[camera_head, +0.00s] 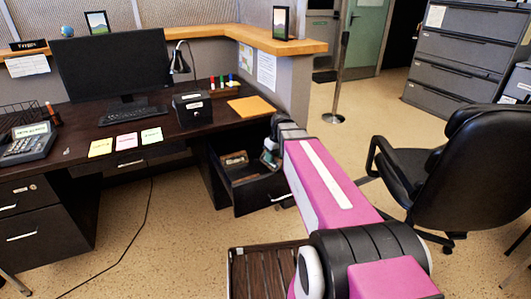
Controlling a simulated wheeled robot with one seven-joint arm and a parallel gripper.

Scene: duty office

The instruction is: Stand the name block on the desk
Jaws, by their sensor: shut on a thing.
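My gripper (268,162) is low over the right side of the open desk drawer (262,192), partly hidden behind my own arm. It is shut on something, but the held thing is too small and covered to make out. A small brown block-like item (235,158) lies in the drawer to the left of the gripper. The dark desk (90,120) stands behind and to the left. A black name sign (28,44) stands on the wooden ledge at the far left. I cannot tell whether the held thing is the name block.
The desk carries a monitor (112,66), keyboard (125,115), phone (28,145), sticky notes (127,141), a black box (193,108) and an orange envelope (250,106). Bare desk shows between box and notes. An office chair (450,170) stands at right.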

